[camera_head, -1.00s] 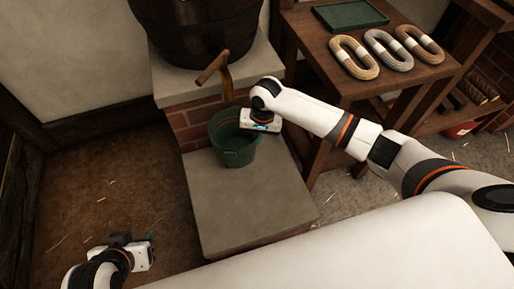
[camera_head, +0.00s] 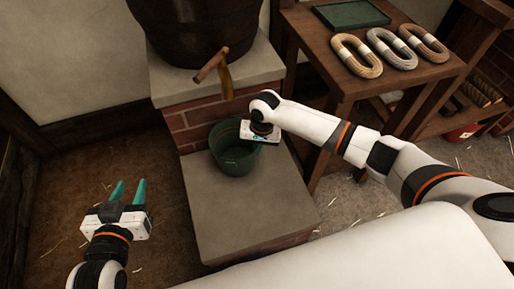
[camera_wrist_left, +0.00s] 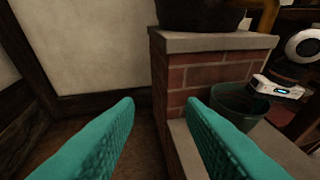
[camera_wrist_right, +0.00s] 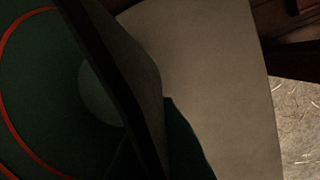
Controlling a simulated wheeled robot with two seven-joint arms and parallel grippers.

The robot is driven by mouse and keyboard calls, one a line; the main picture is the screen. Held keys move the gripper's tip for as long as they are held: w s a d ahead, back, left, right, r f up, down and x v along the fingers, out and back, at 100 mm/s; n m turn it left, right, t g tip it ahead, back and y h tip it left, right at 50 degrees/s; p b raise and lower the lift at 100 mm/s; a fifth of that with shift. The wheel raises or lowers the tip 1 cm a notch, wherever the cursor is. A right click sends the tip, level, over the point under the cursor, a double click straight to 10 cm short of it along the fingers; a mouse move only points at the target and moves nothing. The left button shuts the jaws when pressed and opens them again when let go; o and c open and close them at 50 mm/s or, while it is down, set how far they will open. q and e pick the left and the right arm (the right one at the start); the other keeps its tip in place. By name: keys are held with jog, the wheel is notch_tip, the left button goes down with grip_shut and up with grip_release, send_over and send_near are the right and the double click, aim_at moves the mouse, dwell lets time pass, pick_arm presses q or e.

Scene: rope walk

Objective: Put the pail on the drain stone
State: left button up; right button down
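The green pail (camera_head: 232,160) is upright at the back of the low stone slab, which I take for the drain stone (camera_head: 245,215). It stands on the slab or just above it; I cannot tell which. My right gripper (camera_head: 258,143) is at the pail's right rim, with the pail wall between its fingers. The right wrist view shows the pail's dark inside with a red ring (camera_wrist_right: 18,130) and the pale slab (camera_wrist_right: 220,80) beside it. My left gripper (camera_head: 129,190) is open and empty, left of the slab, its teal fingers pointing forward. The left wrist view also shows the pail (camera_wrist_left: 238,105).
A dark barrel (camera_head: 200,30) with a wooden tap (camera_head: 211,65) stands on a brick plinth (camera_head: 195,122) behind the pail. A wooden table (camera_head: 330,85) with rope coils (camera_head: 357,56) and a green tray (camera_head: 350,14) is at the right. The floor around my left gripper is clear.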

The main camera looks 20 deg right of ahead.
jog(key=c, duration=2)
grip_release()
jog(key=shift+f, duration=0.1)
jog(key=o, duration=0.3)
